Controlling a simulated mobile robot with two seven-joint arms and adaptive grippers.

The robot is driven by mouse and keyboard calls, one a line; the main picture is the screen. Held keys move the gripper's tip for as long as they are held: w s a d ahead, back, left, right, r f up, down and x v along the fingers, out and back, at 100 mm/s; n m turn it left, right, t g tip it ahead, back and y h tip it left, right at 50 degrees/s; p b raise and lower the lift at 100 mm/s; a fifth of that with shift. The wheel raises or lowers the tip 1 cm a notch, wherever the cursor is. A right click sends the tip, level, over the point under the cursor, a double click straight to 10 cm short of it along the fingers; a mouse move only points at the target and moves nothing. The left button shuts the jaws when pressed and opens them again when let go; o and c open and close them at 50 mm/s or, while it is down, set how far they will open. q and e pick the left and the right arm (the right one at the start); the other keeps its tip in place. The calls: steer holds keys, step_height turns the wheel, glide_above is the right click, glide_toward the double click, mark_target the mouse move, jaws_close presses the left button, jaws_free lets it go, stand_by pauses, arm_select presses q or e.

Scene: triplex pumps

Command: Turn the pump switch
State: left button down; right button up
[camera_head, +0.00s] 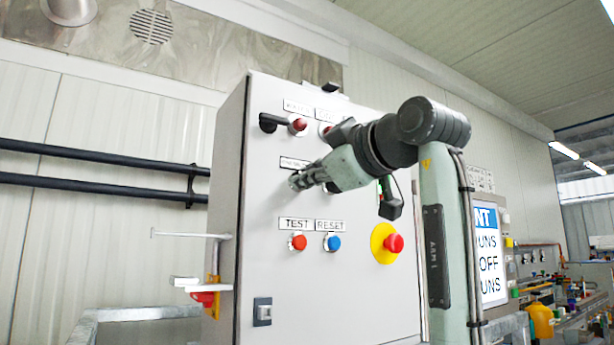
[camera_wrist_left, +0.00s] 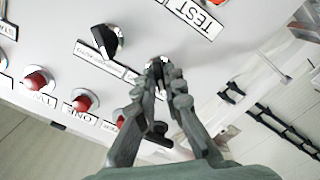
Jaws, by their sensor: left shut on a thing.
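A grey control cabinet (camera_head: 250,215) carries knobs, lamps and buttons. My left gripper (camera_head: 298,181) is at its front, just below a small white label, and hides what is under its fingers. In the left wrist view my gripper (camera_wrist_left: 160,75) has its two fingers closed in around a small dark knob, the pump switch (camera_wrist_left: 156,63), which is mostly hidden between the tips. A second black selector knob (camera_wrist_left: 106,41) sits beside it in the wrist view, apart from the fingers. The label wording near the switch is too small to read surely. My right gripper is not in view.
Above the gripper are a black handle (camera_head: 270,122) and red lamps (camera_head: 298,124). Below are a red TEST button (camera_head: 298,242), a blue RESET button (camera_head: 334,243) and a red emergency button (camera_head: 394,243) on yellow. A metal rail (camera_head: 130,314) stands at lower left.

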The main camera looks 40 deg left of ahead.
arm_select(q)
steer(key=c, duration=1.6)
jaws_free()
steer(key=v, duration=1.2)
